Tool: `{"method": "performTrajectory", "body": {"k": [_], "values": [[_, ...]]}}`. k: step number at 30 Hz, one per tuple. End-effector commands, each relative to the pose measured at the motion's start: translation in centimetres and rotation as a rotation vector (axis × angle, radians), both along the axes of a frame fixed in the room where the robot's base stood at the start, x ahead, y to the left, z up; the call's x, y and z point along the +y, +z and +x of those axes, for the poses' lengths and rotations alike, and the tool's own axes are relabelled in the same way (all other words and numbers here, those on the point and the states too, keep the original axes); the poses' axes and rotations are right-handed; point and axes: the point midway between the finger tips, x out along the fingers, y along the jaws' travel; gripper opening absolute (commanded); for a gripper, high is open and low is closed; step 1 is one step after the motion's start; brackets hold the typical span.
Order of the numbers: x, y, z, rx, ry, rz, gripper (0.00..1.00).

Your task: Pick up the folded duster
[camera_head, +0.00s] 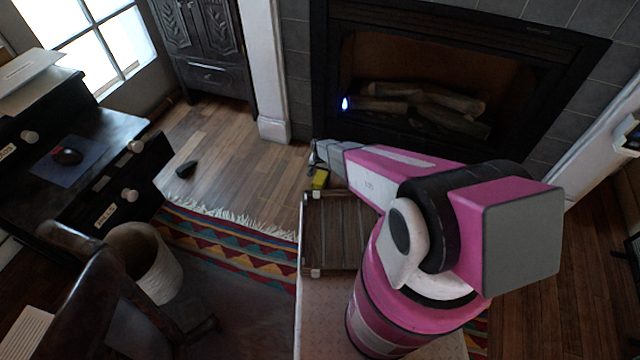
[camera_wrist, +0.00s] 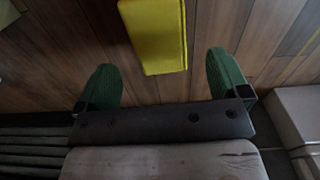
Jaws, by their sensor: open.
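The folded duster (camera_wrist: 156,36) is a yellow, flat-sided piece lying on the wood floor in the wrist view, cut off by the top edge. In the head view the yellow duster (camera_head: 320,179) shows small, just beyond the slatted tray and under my gripper's end. My gripper (camera_wrist: 166,84) is open, with a green fingertip on each side. The duster's near end lies between and slightly beyond the two fingers, with nothing held. In the head view my gripper (camera_head: 314,158) is partly hidden by my own wrist.
A slatted dark tray (camera_head: 333,272) lies close in front of the duster. A fireplace (camera_head: 440,85) stands behind. A small dark object (camera_head: 186,169) lies on the floor at left. A white bin (camera_head: 150,262) and desk (camera_head: 110,130) stand left. Wood floor (camera_head: 240,150) is clear between.

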Motion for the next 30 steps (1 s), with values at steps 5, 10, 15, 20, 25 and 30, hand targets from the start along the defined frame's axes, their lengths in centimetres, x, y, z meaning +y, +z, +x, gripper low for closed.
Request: {"method": "performTrajectory", "body": {"k": [5, 10, 15, 20, 25, 30], "values": [[0.0, -1.2, -0.2, 0.000, 0.001, 0.000, 0.94], [0.1, -3.7, -0.7, 0.001, 0.001, -0.001, 0.94], [0.1, -5.2, -0.7, -0.001, 0.001, 0.000, 0.94], [0.1, -5.2, -0.8, -0.001, 0.001, 0.000, 0.94], [0.1, -5.2, -0.8, -0.001, 0.001, 0.000, 0.55], [0.1, -5.2, -0.8, -0.001, 0.001, 0.000, 0.39]]}}
